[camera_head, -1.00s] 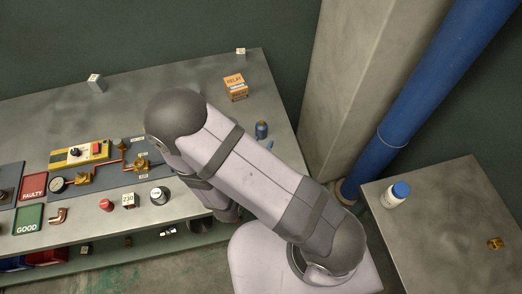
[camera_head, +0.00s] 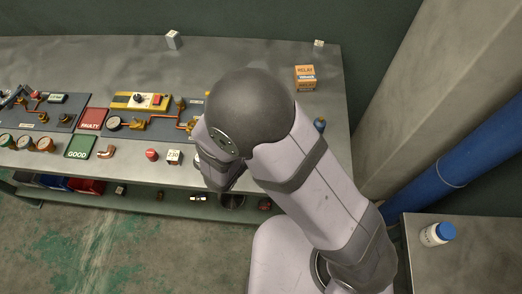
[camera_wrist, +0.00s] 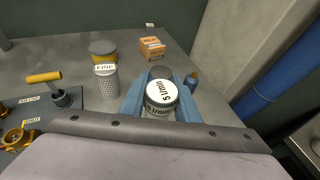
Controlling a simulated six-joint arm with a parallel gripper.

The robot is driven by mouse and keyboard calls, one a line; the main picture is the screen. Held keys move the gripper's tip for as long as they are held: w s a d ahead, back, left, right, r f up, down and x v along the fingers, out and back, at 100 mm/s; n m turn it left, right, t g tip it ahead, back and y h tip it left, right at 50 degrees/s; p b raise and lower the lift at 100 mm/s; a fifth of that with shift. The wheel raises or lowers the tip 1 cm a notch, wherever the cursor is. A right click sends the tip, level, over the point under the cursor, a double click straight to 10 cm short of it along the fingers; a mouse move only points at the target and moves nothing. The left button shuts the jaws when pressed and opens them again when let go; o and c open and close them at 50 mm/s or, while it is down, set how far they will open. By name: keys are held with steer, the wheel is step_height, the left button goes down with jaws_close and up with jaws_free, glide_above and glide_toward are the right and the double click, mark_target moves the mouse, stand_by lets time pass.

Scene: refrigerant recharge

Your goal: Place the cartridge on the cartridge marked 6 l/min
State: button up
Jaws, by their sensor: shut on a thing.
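In the wrist view, my gripper (camera_wrist: 160,98) has blue fingers on both sides of a cylindrical cartridge (camera_wrist: 160,92) and is shut on it. A grey mesh cylinder (camera_wrist: 106,82) with a white printed label on top stands to the left. A yellow cylinder with a grey top (camera_wrist: 103,50) stands behind that. In the head view, my arm hides the gripper and the held cartridge.
An orange relay box (camera_head: 305,78) stands at the bench's back right, with a small blue bottle (camera_head: 319,125) nearer. A yellow-handled valve (camera_wrist: 60,92) is at left in the wrist view.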

steer(key=shift+a+r, duration=0.75)
steer(key=shift+a, duration=0.05)
steer(key=shift+f+p, duration=1.25)
steer(key=shift+f, duration=3.8)
steer(key=shift+f, duration=0.15)
steer(key=o, duration=1.1)
